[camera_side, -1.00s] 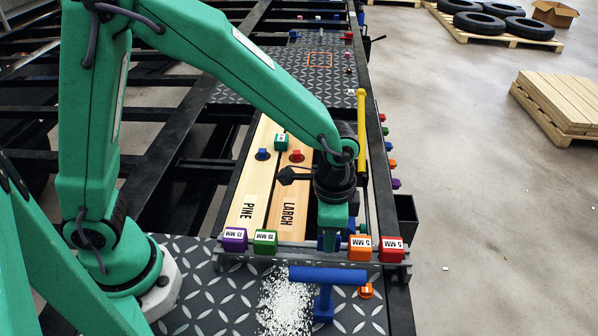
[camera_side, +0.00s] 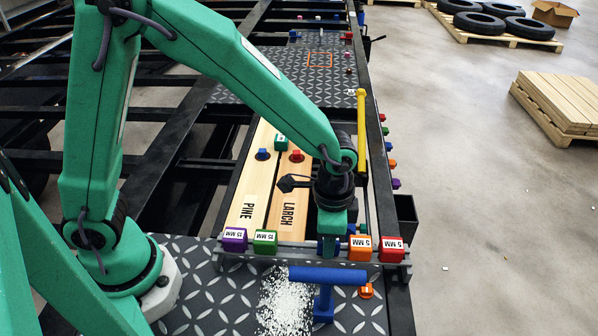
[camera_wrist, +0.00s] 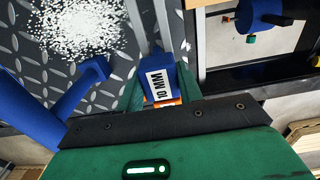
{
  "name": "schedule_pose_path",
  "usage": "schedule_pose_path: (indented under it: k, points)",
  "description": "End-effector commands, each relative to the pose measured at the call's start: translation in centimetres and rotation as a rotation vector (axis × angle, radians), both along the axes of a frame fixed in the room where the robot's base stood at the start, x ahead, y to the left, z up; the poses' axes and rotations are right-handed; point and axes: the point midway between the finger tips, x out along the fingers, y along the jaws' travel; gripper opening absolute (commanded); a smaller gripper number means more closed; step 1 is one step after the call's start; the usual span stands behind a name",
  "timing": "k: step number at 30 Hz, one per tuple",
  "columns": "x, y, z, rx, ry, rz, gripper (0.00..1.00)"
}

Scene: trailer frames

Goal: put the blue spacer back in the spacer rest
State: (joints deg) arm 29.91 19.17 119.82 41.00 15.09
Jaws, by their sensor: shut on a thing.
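The blue spacer (camera_wrist: 158,83), labelled 10 MM, is between the green fingers of my gripper (camera_wrist: 158,97) in the wrist view. The gripper is shut on it. In the side view, my gripper (camera_side: 332,244) points down at the spacer rest (camera_side: 307,261), a grey rail rack, in the stretch between the green and orange spacers. There my gripper largely hides the blue spacer. The rest's two grey rails (camera_wrist: 167,25) run up from the spacer in the wrist view. I cannot tell whether the spacer is fully seated.
Purple (camera_side: 235,239), green (camera_side: 265,242), orange (camera_side: 360,248) and red (camera_side: 391,249) spacers sit along the rest. A blue T-shaped tool (camera_side: 327,279) and white granules (camera_side: 287,303) are on the tread plate in front. Pine and larch boards (camera_side: 286,200) lie behind.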

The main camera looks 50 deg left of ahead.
Motion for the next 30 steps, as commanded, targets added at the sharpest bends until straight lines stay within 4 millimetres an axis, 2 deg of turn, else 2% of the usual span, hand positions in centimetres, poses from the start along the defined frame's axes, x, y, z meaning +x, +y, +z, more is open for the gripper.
schedule_pose_path:
  k: [26,27,30]
  points:
    - [0.0,0.0,-1.6,0.001,0.001,0.0,0.13]
    - [0.0,0.0,-1.5,0.001,0.001,0.0,0.42]
    - [0.0,0.0,-1.5,0.001,0.001,0.0,0.61]
